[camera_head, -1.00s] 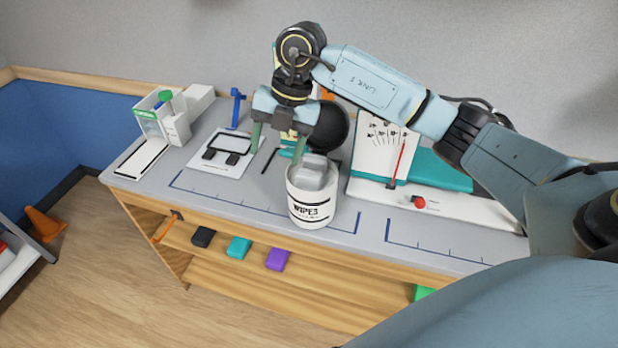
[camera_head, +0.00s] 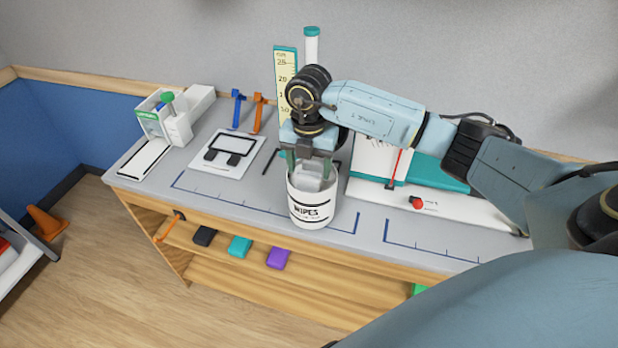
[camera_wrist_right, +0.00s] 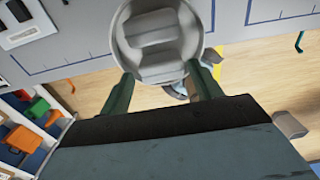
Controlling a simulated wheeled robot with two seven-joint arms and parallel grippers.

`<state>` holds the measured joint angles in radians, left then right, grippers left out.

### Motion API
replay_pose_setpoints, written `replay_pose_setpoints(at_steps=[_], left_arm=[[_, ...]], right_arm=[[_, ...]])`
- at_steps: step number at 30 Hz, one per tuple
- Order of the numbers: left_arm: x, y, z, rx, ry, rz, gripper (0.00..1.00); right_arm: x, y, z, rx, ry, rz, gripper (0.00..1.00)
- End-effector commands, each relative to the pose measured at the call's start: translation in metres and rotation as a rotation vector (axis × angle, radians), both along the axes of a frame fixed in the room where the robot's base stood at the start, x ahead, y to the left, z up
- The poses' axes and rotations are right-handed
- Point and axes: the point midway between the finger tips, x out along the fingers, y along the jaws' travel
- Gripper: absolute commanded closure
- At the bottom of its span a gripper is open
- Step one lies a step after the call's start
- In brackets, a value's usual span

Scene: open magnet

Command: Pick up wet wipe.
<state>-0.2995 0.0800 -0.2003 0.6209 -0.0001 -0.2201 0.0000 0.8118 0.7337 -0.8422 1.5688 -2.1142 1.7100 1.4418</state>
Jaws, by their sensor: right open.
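The wet wipe (camera_head: 309,178) is a light grey folded piece sticking up out of a white round tub (camera_head: 311,213) marked "WIPES" near the front edge of the table. It also shows in the right wrist view (camera_wrist_right: 155,42), inside the tub's rim. My right gripper (camera_head: 310,163) is open above the tub. Its two green fingers stand apart, one on each side of the wipe in the head view. In the wrist view the fingertips (camera_wrist_right: 165,82) are near the tub's rim; contact is unclear. My left gripper is not in view.
A white and teal device with a red knob (camera_head: 417,203) stands right of the tub. A white board (camera_head: 228,150) with a black frame lies left. A green-topped dispenser (camera_head: 165,118) stands at far left. A tall ruler (camera_head: 286,75) stands behind my gripper.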

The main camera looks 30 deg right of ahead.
Motion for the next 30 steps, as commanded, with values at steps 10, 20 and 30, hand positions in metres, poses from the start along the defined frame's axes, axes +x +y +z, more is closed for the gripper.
replay_pose_setpoints(at_steps=[10, 20, 30], left_arm=[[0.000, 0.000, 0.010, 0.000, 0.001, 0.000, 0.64], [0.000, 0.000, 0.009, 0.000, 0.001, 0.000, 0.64], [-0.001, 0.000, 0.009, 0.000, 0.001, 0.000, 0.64]], right_arm=[[-0.002, 0.001, -0.033, 0.001, -0.001, 0.000, 0.36], [-0.003, 0.001, -0.033, 0.001, -0.001, 0.000, 0.59], [-0.002, 0.001, -0.030, 0.001, -0.002, 0.000, 0.69]])
